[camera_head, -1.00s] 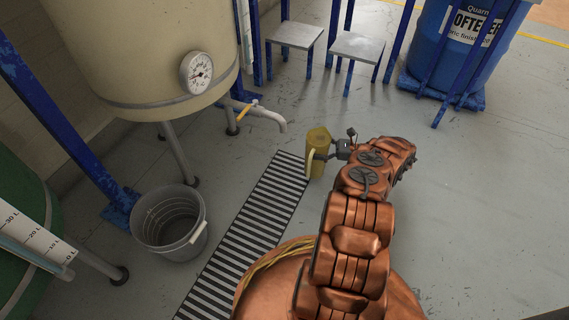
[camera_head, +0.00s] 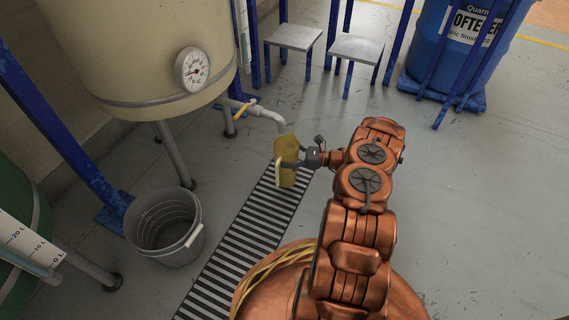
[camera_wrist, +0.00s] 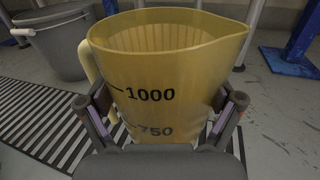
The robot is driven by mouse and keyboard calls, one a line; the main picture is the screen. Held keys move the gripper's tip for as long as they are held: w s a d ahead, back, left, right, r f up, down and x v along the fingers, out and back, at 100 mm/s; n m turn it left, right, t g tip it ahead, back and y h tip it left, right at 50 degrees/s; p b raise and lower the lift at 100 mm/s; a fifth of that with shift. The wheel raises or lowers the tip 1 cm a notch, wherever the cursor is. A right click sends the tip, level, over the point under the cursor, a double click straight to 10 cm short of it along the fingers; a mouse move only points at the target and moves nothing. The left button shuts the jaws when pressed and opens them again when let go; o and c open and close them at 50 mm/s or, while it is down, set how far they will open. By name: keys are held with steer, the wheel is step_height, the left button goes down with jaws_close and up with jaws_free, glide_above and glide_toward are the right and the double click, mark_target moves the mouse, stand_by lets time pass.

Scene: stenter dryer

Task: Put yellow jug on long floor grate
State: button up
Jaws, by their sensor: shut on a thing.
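The yellow jug (camera_head: 287,161) is upright at the far end of the long floor grate (camera_head: 238,240) in the head view, just below the tap spout. My gripper (camera_head: 298,162) is shut on the jug from the right side. In the wrist view the jug (camera_wrist: 165,75) fills the middle, with marks 1000 and 750, its spout to the right and its handle to the left. It looks empty near the top. The gripper fingers (camera_wrist: 163,120) press both its sides. The jug's base is hidden in the wrist view, and I cannot tell whether it touches the grate.
A cream tank (camera_head: 150,50) with a dial and a tap (camera_head: 262,112) stands at the back left. A grey bucket (camera_head: 165,228) stands left of the grate. Two small grey stands (camera_head: 293,37) and a blue drum (camera_head: 455,50) are behind. The floor at right is clear.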

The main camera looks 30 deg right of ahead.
steer(key=shift+w+a+f+b, duration=0.1)
steer(key=shift+a+f+b, duration=0.1)
steer(key=shift+f+b, duration=0.6)
steer(key=shift+w+a+f+b, duration=0.15)
steer(key=shift+f+b, duration=0.35)
steer(key=shift+f, duration=0.5)
steer(key=shift+a+f, duration=0.1)
steer(key=o, duration=1.5)
steer(key=p+v, duration=0.5)
steer(key=v, duration=0.7)
